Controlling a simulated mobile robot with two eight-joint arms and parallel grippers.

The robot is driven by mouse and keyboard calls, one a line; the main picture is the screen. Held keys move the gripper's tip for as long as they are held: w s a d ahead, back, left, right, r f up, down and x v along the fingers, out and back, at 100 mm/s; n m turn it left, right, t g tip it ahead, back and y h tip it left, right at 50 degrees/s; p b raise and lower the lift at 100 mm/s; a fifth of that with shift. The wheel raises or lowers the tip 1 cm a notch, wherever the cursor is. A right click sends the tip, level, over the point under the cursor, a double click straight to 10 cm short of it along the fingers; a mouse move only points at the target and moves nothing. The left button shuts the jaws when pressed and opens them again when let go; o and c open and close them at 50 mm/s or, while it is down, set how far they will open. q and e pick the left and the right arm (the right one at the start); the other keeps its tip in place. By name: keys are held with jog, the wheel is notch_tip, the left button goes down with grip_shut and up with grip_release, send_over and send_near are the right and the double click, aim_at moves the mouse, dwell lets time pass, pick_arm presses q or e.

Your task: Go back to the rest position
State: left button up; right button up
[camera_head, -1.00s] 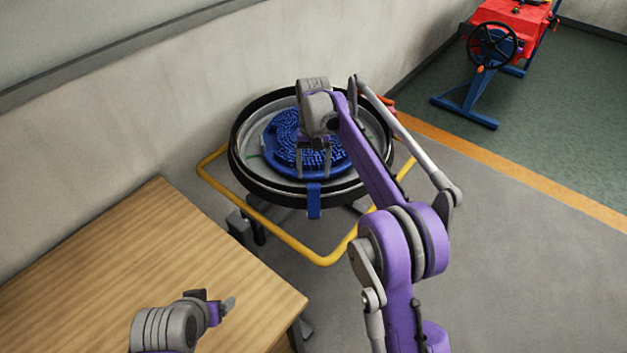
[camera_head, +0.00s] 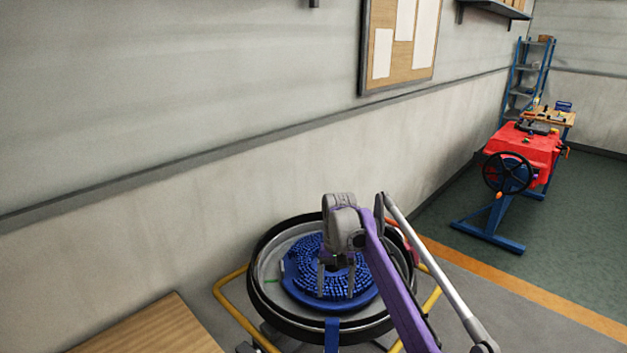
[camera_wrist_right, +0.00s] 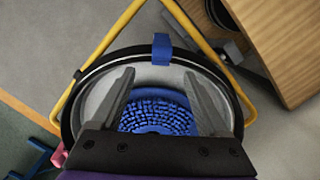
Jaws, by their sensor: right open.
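My right gripper (camera_head: 337,282) is open over the round scrubber tank (camera_head: 262,311). Its two grey fingers point down towards the blue bristled brush disc (camera_head: 309,286) in the tank, with nothing seen between them. In the right wrist view the fingers (camera_wrist_right: 163,88) stand apart, with the brush disc (camera_wrist_right: 158,116) showing between and below them. Whether the fingers touch the brush cannot be told. My purple right arm comes in from the lower right. My left gripper is not in view.
A yellow tube frame (camera_head: 233,314) surrounds the tank. A wooden table (camera_head: 150,330) stands at the lower left, close to the tank. A wall runs behind both. A red machine on a blue stand (camera_head: 522,150) is at the right, with open floor before it.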

jog(key=s+d+r+t, duration=0.2)
jog(key=s+d, duration=0.1)
jog(key=s, duration=0.5)
jog(key=s+d+r+t, duration=0.2)
jog(key=s+d, duration=0.2)
jog(key=s, duration=0.4)
jog(key=s+d+f+t, duration=0.1)
jog(key=s+f, duration=0.4)
jog(key=s, duration=0.3)
jog(key=s+d+f+n+t, duration=0.1)
jog(key=s+d+f+t, duration=0.1)
jog(key=s+f, duration=0.3)
jog(key=s, duration=0.4)
jog(key=shift+d, duration=0.2)
jog(key=shift+s+f, duration=0.1)
